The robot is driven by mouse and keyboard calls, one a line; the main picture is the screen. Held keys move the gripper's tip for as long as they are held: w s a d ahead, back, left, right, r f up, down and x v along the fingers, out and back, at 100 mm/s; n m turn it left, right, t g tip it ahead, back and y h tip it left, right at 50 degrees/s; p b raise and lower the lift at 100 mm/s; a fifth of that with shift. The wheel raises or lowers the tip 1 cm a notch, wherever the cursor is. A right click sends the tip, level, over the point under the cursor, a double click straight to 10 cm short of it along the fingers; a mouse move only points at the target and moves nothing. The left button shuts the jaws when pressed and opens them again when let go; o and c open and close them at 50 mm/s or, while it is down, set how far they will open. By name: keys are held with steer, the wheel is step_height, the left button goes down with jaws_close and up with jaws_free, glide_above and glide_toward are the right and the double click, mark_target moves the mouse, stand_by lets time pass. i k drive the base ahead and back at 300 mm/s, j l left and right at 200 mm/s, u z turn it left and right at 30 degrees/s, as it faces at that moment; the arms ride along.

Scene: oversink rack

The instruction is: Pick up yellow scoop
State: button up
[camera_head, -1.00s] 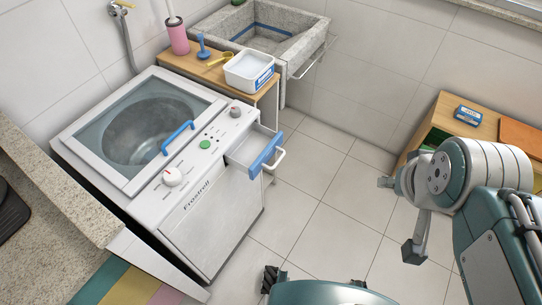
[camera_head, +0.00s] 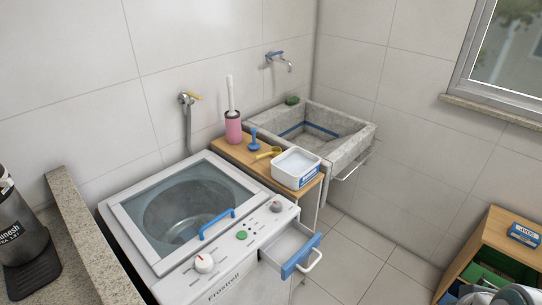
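The yellow scoop (camera_head: 268,153) lies on a narrow wooden shelf (camera_head: 233,150) between the washing machine and the stone sink. It sits between a blue plunger-like item (camera_head: 254,141) on its left and a white tub with a blue label (camera_head: 296,167) on its right. The tub stands close beside it. Only a sliver of my arm shows at the lower right corner, far from the scoop. My gripper's fingers do not show.
A washing machine (camera_head: 122,218) stands in front of the shelf, its drawer (camera_head: 290,264) pulled out. A pink brush holder (camera_head: 233,128) is at the shelf's back left. The stone sink (camera_head: 350,148) is behind. A wooden cabinet (camera_head: 498,235) stands right; floor (camera_head: 350,262) between is clear.

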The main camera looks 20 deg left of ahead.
mark_target(276, 151)
steer(key=i+l+z, duration=0.15)
steer(key=i+l, duration=0.3)
steer(key=l, duration=0.15)
steer(key=i+u, duration=0.35)
steer(key=i+l+u, duration=0.15)
steer(key=i+u, duration=0.25)
steer(key=i+l+u, duration=0.35)
steer(key=i+u, duration=0.2)
steer(key=u, duration=0.2)
steer(key=i+l+u, duration=0.1)
steer(key=u, duration=0.3)
steer(key=i+l+u, duration=0.2)
steer(key=u, duration=0.2)
steer(key=i+l+u, duration=0.2)
steer(key=u, duration=0.2)
steer(key=i+l+u, duration=0.1)
steer(key=l+u, duration=0.35)
steer(key=i+l, duration=0.05)
steer(key=l, duration=0.05)
